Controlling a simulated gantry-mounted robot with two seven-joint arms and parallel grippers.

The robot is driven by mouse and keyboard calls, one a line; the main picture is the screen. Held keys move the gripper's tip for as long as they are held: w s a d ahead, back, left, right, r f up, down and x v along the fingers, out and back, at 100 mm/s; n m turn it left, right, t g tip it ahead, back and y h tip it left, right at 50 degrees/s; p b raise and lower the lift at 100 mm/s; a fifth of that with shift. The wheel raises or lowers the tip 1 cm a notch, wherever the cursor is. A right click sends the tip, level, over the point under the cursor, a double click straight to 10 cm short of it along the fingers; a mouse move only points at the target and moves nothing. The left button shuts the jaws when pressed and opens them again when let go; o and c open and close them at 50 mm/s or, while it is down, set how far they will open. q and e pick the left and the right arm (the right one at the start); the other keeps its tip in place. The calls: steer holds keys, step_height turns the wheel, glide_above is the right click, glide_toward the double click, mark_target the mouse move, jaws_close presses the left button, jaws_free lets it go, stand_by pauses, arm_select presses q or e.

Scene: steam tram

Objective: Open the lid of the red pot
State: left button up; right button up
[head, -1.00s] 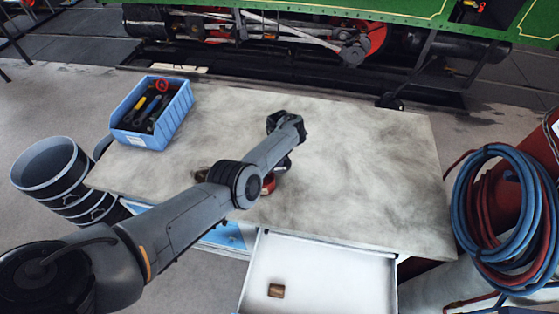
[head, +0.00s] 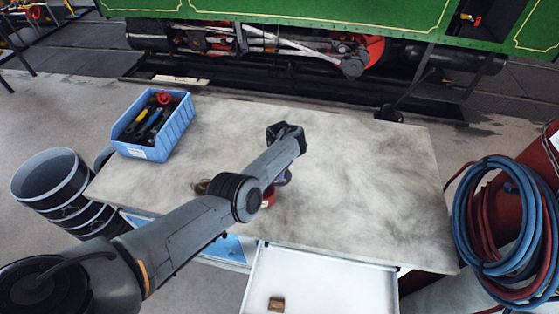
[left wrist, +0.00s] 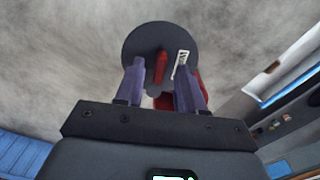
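The red pot (head: 268,197) stands on the table near its front edge and is mostly hidden behind my left arm in the head view. In the left wrist view its dark round lid (left wrist: 143,43) is on, with a red handle (left wrist: 160,68) on top. Some of the red pot body (left wrist: 202,88) shows below the lid. My left gripper (left wrist: 160,66) is open, with its two fingers apart over the lid and the handle between them. Whether a finger touches the lid or handle I cannot tell. My right gripper is not in view.
A blue bin of tools (head: 155,124) stands at the table's left. A brown object (head: 201,187) is partly behind my arm. The open white drawer (head: 330,285) below the front edge holds a small brown block (head: 277,304). The table's right side (head: 370,180) is clear.

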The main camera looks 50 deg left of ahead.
arm_select(q)
step_height(320, 180, up, 10)
steer(key=p, duration=0.2)
steer(key=shift+p, duration=0.4)
steer(key=shift+a+f, duration=0.1)
